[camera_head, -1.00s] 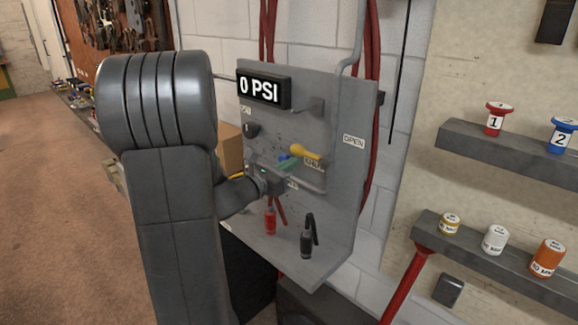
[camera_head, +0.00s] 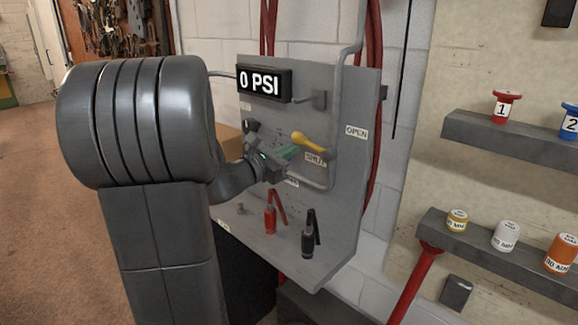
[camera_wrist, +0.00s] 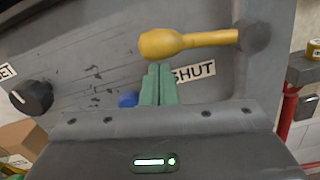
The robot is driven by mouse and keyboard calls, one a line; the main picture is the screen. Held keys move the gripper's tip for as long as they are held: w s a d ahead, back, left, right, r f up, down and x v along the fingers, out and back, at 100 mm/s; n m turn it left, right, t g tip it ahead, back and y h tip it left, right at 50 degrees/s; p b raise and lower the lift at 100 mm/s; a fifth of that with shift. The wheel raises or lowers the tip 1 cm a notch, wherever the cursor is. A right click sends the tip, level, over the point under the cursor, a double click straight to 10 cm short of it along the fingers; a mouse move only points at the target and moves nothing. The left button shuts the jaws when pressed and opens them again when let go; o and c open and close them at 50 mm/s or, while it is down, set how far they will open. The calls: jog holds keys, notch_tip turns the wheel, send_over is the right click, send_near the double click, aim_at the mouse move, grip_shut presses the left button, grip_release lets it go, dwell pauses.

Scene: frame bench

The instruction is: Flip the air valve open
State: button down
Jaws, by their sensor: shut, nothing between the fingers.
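The air valve's yellow lever (camera_head: 309,142) lies across the grey panel (camera_head: 346,205), just above the SHUT label (camera_head: 315,159). In the wrist view the lever (camera_wrist: 180,42) runs sideways from its grey pivot (camera_wrist: 255,38), with the thick knob end at left. The OPEN label (camera_head: 356,131) is at the panel's right edge. My gripper (camera_head: 290,153) has green fingers closed together and empty. In the wrist view the fingertips (camera_wrist: 158,72) are just below the knob and left of the SHUT label (camera_wrist: 194,73). I cannot tell whether they touch the lever.
A 0 PSI display (camera_head: 263,84) is at the panel's top. A black knob (camera_wrist: 32,97) and a blue part (camera_wrist: 128,100) are left of my fingers. Red (camera_head: 270,218) and black (camera_head: 307,238) handled tools stand on the ledge below. Shelves with spools and jars are at right.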

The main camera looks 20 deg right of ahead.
notch_tip(320, 180, up, 2)
jog(key=m+b, duration=0.1)
jog(key=b, duration=0.1)
jog(key=m+b, duration=0.1)
jog(key=b, duration=0.1)
jog(key=m+b, duration=0.2)
jog(key=b, duration=0.1)
jog(key=shift+s+r, duration=0.1)
jog(key=shift+r, duration=0.15)
jog(key=s+d+r+m+b, duration=0.2)
jog(key=s+r+m+b, duration=0.4)
jog(key=r+m+b, duration=0.2)
jog(key=shift+s+d+m+g+b, duration=0.25)
jog(key=shift+d+m+g+b, duration=0.15)
jog(key=shift+m, duration=0.4)
jog(key=shift+r, duration=0.15)
jog(key=shift+w, duration=0.1)
